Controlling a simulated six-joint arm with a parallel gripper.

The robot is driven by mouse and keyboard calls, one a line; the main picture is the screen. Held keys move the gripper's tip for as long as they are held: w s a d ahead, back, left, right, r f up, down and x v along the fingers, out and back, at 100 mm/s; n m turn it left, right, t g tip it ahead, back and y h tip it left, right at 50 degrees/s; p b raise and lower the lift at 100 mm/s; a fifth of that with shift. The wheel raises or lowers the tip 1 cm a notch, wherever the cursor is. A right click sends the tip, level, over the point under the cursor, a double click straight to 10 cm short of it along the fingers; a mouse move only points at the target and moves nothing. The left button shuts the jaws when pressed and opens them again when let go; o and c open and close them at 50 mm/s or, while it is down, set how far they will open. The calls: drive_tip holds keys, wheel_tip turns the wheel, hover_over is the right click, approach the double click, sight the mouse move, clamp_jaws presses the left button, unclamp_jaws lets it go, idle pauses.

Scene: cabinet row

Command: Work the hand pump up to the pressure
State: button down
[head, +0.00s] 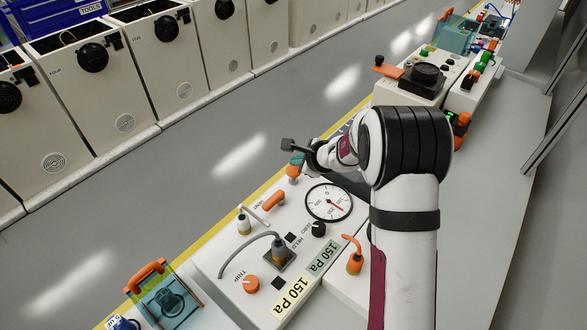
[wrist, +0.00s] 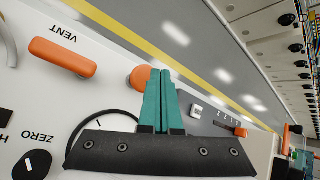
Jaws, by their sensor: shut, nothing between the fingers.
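The white pump panel (head: 215,265) carries a round gauge (head: 322,196) with a red needle pointing to the lower right. An orange round-topped knob (head: 293,180) stands at the panel's far edge; it also shows in the wrist view (wrist: 137,78). My gripper (head: 297,159) has its teal fingers together and empty, right at this knob. In the wrist view my gripper (wrist: 162,72) partly covers the knob's right side; I cannot tell whether they touch. The orange VENT lever (head: 273,201) lies beside the gauge. Two plates (head: 290,296) read 150 Pa.
The panel also has a black ZERO knob (head: 319,229), an orange TRIP knob (head: 251,284) and a cabled plug (head: 278,247). An upright orange handle (head: 355,262) stands to the right. Another panel with a black dial (head: 425,75) is farther back. A grey floor lies beyond the yellow edge.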

drive_tip(key=shift+r, duration=2.55)
drive_tip(key=s+a+r+n+g+y, duration=0.1)
drive_tip(key=s+a+r+n, duration=0.15)
drive_tip(key=s, duration=0.45)
drive_tip(key=s+a+r+n+g, duration=0.1)
drive_tip(key=s+r+n+g, duration=0.2)
drive_tip(key=s, duration=0.4)
drive_tip(key=s+a+r+n+y, duration=0.1)
drive_tip(key=s+a+r+n, duration=0.15)
drive_tip(key=s+n, duration=0.35)
drive_tip(key=s+d+f+n+g+h, duration=0.1)
drive_tip(key=s+d+n+g+h, duration=0.1)
drive_tip(key=s, duration=0.9)
drive_tip(key=s+d+f+n+g+h, duration=0.1)
drive_tip(key=s+d, duration=0.3)
drive_tip(key=s, duration=0.7)
drive_tip(key=shift+s+d+f+n+g+h, duration=0.25)
drive_tip(key=shift+s+f+n+g+h, duration=0.1)
drive_tip(key=shift+n+g+h, duration=0.4)
